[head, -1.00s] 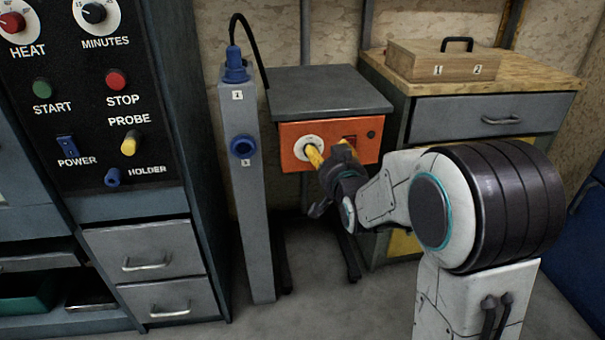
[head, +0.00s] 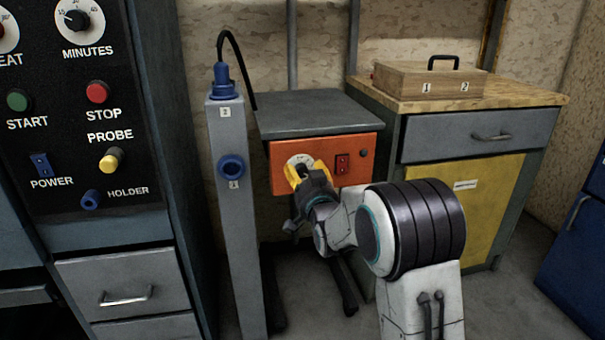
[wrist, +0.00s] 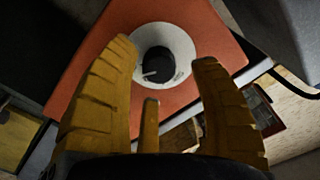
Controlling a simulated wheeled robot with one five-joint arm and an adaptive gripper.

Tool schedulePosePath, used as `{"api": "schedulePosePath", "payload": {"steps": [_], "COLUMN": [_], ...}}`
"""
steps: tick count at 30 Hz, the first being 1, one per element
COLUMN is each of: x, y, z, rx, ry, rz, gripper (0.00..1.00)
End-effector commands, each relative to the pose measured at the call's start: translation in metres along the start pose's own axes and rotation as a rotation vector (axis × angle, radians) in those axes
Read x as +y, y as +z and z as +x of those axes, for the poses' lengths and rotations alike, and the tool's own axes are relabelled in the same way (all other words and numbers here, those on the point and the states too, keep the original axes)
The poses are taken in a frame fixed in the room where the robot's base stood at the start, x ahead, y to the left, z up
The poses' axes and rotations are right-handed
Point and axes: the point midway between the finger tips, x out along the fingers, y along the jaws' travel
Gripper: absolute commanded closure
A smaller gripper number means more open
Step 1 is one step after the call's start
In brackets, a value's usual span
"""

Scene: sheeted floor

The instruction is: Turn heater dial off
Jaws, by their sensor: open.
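The dial is a black knob on a white disc (head: 300,160) on the front of an orange panel (head: 370,143). My gripper covers part of it in the head view. In the wrist view the knob (wrist: 154,66) has a pale pointer mark and lies between my yellow fingers, beyond their tips. My gripper (head: 307,168) is open and empty in front of the dial. A finger stands on each side of the knob in the picture; I cannot tell whether either touches the disc.
A red switch (head: 343,164) sits right of the dial. A grey post (head: 228,200) with blue sockets stands close on the left. A yellow-doored cabinet (head: 470,205) with a wooden box (head: 425,85) is on the right. A black control panel (head: 85,110) is far left.

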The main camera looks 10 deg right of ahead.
Motion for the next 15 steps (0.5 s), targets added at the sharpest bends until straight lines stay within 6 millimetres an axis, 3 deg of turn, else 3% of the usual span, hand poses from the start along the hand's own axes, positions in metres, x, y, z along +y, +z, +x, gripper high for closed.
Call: {"api": "schedulePosePath", "payload": {"steps": [6,15], "x": [0.000,0.000], "y": [0.001,0.000], "z": [0.016,0.022], "rx": [0.000,0.000], "ry": [0.000,0.000], "rz": [0.000,0.000], "gripper": [0.43,0.43]}}
